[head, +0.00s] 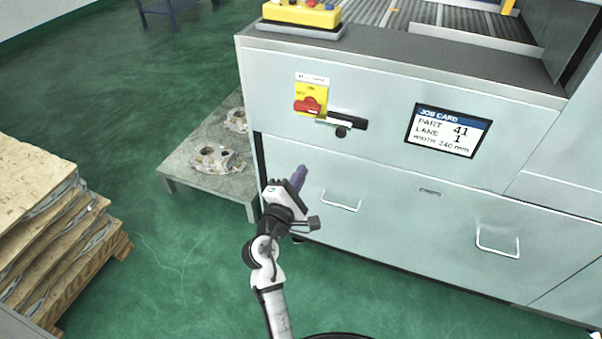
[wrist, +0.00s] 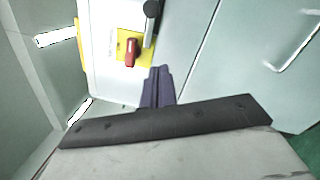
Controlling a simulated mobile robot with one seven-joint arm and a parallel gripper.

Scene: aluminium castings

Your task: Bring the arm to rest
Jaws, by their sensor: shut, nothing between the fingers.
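My gripper (head: 300,176) is raised in front of the pale grey machine cabinet in the head view, left of the cabinet's drawer handles. Its dark purple fingers are together with nothing between them; they also show in the wrist view (wrist: 157,88). In the wrist view the fingertips point toward the red rotary switch (wrist: 131,52) on its yellow plate. The switch also shows in the head view (head: 307,104), above the gripper. I cannot tell the exact gap between the fingertips and the cabinet.
A low table (head: 178,181) with castings (head: 217,158) stands left of the cabinet. A wooden pallet stack (head: 40,210) is at far left. A black lever (head: 342,130), a job card screen (head: 447,130) and drawer handles (head: 341,206) are on the cabinet. Green floor between is clear.

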